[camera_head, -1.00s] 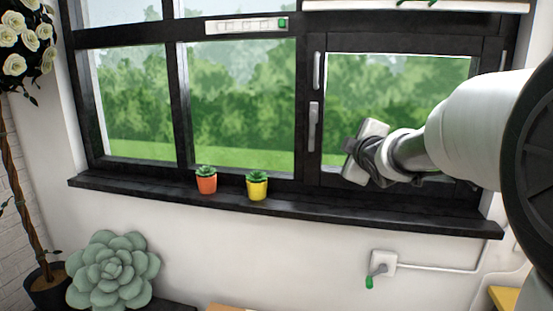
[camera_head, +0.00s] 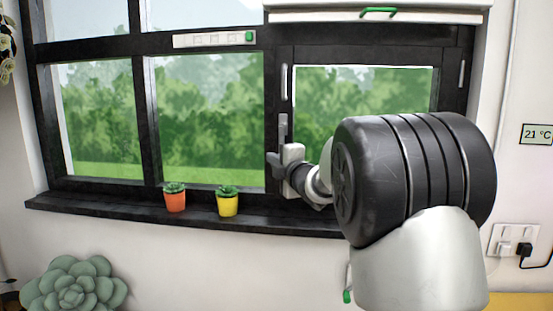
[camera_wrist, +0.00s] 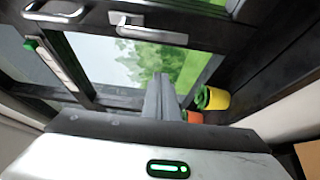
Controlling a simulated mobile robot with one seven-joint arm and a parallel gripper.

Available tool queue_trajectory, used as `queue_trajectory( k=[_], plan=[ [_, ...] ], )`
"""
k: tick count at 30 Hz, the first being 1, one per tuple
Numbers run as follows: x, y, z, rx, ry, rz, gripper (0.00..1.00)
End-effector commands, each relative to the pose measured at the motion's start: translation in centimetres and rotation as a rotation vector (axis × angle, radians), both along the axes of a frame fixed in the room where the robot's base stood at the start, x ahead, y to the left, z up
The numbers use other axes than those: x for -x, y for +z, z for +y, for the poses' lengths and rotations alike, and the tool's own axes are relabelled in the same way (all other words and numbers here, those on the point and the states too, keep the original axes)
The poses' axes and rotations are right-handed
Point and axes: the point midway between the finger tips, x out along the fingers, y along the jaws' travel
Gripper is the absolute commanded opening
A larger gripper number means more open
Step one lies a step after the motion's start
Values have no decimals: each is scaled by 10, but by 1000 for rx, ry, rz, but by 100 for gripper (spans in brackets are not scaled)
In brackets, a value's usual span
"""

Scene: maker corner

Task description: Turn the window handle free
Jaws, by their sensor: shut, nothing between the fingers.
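The window handle (camera_head: 283,128) is a grey lever on the dark left upright of the right-hand window sash. It points straight down along the frame in the head view. In the wrist view the handle (camera_wrist: 152,34) lies across the top. My gripper (camera_head: 276,162) is at the handle's lower end in the head view and covers that end. The wrist view shows the gripper fingers (camera_wrist: 161,82) pressed together and empty, with a gap in the picture between their tips and the lever. I cannot tell whether they touch it. The sash (camera_head: 365,55) looks closed.
A fixed grey pull bar (camera_head: 284,82) sits above the handle. An orange pot (camera_head: 175,202) and a yellow pot (camera_head: 227,206) stand on the dark sill (camera_head: 110,212), left of my gripper. A white strip with a green end (camera_head: 214,39) is on the upper frame.

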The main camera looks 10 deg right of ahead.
Motion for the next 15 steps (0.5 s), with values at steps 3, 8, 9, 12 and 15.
queue_trajectory(
  k=[3, 8, 9, 12, 15],
  plan=[
    [-25, 0, 6, 1, 2, 2, 0],
    [-60, 0, 14, 0, 1, 2, 0],
    [-68, 1, 15, 0, 1, 1, 0],
    [-75, 1, 5, 1, -6, 2, 0],
    [-72, 1, -9, 1, -4, 2, 0]
  ],
)
